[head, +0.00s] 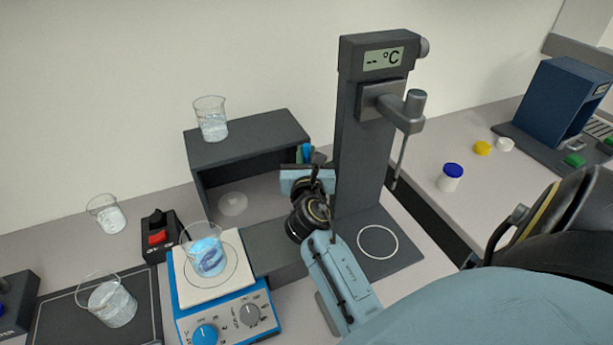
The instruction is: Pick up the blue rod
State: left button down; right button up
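A blue rod (307,150) shows only as a short upright piece inside the right end of the dark open-fronted shelf box (249,137). A green piece (299,155) stands just left of it. My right gripper (306,170) is in front of them at the box's right side, beside the dark column. Its light-blue body hides the lower part of the rod, and its fingertips cannot be made out. I cannot tell whether it touches the rod. My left gripper is not in view.
The temperature stand (357,140) rises close to the right of my gripper, with a thin probe (401,160) hanging from its arm. A beaker (211,119) stands on the box. A beaker of blue liquid (207,257) stands on the stirrer plate (187,290), left of my arm.

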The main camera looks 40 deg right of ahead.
grip_shut()
jog(key=shift+r, duration=0.1)
jog(key=shift+r, duration=0.2)
notch_tip(320, 180, up, 18)
jog(key=p, duration=0.6)
jog(key=shift+f, duration=0.25)
